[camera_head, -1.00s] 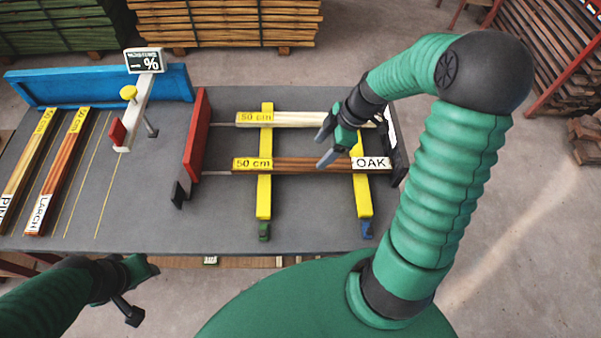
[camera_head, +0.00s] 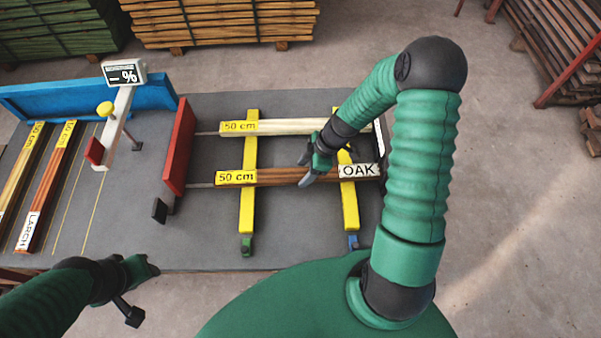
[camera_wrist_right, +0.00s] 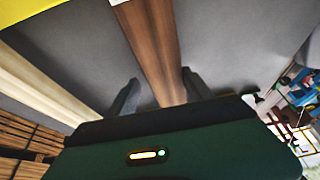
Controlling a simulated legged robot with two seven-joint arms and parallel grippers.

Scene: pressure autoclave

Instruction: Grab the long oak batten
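The oak batten (camera_head: 275,176) is the brown one, with a yellow "50 cm" label at its left end and a white "OAK" label at its right. It lies across two yellow bars. My right gripper (camera_head: 306,169) is open at the batten, left of the "OAK" label. In the right wrist view the batten (camera_wrist_right: 152,45) runs between the two spread fingers (camera_wrist_right: 160,92), with gaps showing beside it; I cannot tell how deep the fingers reach. My left gripper (camera_head: 142,290) is open and empty, low at the left, in front of the table.
A pale batten (camera_head: 285,127) lies parallel behind the oak one. A red plate (camera_head: 179,147) stands left of both. Yellow bars (camera_head: 248,205) support them. Larch (camera_head: 45,190) and another batten lie at left, near a meter (camera_head: 123,73) on a post. The grey table (camera_head: 205,235) is clear in front.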

